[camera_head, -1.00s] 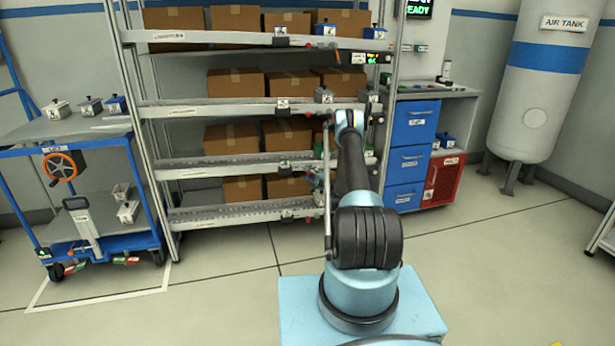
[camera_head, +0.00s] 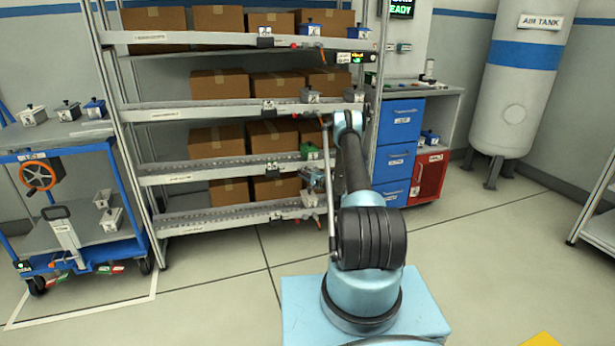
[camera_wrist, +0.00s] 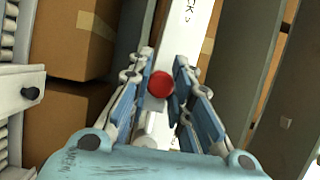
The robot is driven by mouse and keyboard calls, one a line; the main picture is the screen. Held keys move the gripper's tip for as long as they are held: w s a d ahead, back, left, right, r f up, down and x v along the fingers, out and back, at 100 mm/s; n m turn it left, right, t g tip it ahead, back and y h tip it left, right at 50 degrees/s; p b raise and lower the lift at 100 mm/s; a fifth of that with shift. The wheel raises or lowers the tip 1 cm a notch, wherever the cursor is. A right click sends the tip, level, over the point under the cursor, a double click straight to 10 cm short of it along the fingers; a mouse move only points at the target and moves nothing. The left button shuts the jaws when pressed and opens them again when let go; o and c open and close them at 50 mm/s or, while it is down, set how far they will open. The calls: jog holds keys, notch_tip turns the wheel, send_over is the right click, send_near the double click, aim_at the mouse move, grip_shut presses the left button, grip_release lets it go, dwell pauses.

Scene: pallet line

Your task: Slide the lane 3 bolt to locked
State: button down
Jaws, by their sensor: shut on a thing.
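In the wrist view, a round red knob (camera_wrist: 160,85) sits between the two pale blue fingers of my gripper (camera_wrist: 164,62), which is shut on it. The knob lies in front of a pale upright strip (camera_wrist: 182,38) with partly visible dark lettering. In the head view, my gripper (camera_head: 314,180) is at the right end of the rack's lower lanes, beside the right post. The knob and bolt are too small or hidden there, and I cannot tell the bolt's position along its travel.
The rack (camera_head: 215,172) holds brown boxes, with a green container (camera_head: 310,151) near my gripper. A blue drawer cabinet (camera_head: 398,150) and red crate (camera_head: 430,172) stand to the right. A blue cart (camera_head: 70,190) is at the left. The floor in front is clear.

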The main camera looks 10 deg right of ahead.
jog(key=shift+d+f, duration=0.1)
jog(key=shift+d, duration=0.3)
jog(key=c, duration=1.5)
grip_release()
jog(key=shift+o, duration=0.4)
jog(key=shift+a, duration=0.1)
jog(key=v, duration=0.7)
jog(key=shift+s, duration=0.15)
